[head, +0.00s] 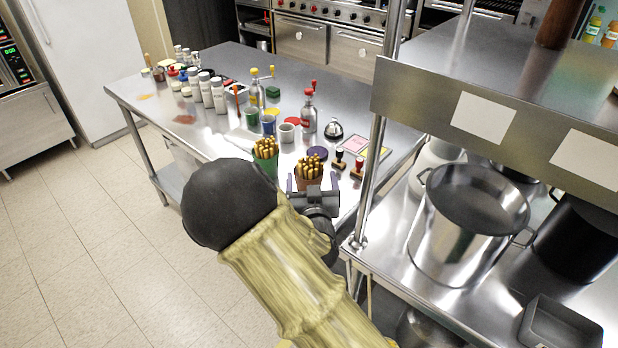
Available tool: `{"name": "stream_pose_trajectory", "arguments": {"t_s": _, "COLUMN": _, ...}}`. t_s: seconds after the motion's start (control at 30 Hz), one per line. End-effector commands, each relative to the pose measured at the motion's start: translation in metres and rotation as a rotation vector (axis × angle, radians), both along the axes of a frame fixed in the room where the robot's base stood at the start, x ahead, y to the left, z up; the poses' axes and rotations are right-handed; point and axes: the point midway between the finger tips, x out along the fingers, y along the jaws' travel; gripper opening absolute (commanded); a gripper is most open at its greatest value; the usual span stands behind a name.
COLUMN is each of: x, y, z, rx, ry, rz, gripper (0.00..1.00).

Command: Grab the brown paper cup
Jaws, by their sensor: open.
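The brown paper cup (302,180) stands near the front edge of the steel table, filled with several golden sticks that rise above its rim. My gripper (313,184) is open at the cup, one finger showing to the left and one to the right of it in the head view. The gripper body hides the lower part of the cup. I cannot tell whether the fingers touch it or are around it or just in front of it.
A green cup (265,170) with similar sticks stands close on the left. A dark purple round lid (317,153) lies behind, and stamps (357,168) stand to the right. A shelf post (374,165) rises right of my gripper. Bottles crowd the table farther back.

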Motion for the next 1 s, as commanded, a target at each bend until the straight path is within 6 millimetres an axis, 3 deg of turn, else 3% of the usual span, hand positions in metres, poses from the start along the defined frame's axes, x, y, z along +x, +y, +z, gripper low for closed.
{"name": "stream_pose_trajectory", "arguments": {"t_s": 0.33, "x": 0.004, "y": 0.001, "z": 0.000, "rx": 0.000, "ry": -0.001, "rz": 0.001, "gripper": 0.85}}
{"name": "stream_pose_trajectory", "arguments": {"t_s": 0.7, "x": 0.049, "y": 0.008, "z": 0.001, "rx": 0.000, "ry": -0.001, "rz": 0.001, "gripper": 0.85}}
{"name": "stream_pose_trajectory", "arguments": {"t_s": 1.0, "x": 0.052, "y": 0.008, "z": 0.000, "rx": 0.001, "ry": 0.000, "rz": 0.000, "gripper": 0.85}}
